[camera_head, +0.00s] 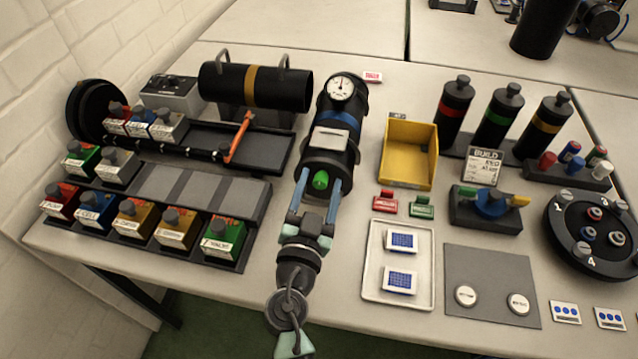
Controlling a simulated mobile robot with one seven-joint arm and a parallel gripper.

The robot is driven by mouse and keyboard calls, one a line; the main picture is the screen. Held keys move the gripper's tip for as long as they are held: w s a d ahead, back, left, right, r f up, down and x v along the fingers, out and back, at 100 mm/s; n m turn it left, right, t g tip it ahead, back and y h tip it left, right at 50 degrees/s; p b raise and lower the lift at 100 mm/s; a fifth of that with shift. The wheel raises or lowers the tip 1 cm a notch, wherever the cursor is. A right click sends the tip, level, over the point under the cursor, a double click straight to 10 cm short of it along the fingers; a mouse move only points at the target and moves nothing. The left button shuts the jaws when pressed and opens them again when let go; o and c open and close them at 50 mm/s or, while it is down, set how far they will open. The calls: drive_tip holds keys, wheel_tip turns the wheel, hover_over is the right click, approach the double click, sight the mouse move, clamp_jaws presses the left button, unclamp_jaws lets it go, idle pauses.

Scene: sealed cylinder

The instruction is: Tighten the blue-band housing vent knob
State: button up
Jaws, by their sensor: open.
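The blue-band housing (327,148) is a black cylinder lying near the middle of the table, pointing toward me. It has a dial gauge at its far end, a blue band and a pale label on top. A green knob (320,181) shows at its near end; it looks like the vent knob. My gripper (321,184) is at this end, its two blue-grey fingers apart, one on each side of the green knob. I cannot tell whether either finger touches it. The knob's lower part is hidden by the gripper.
An orange-band cylinder (221,86) lies on a stand at back left. A rack of labelled boxes (168,178) is left. A yellow bin (408,181), a white tray (371,290) and a grey mat (488,265) are right. Three banded bottles stand at back right.

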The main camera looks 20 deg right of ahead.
clamp_jaws()
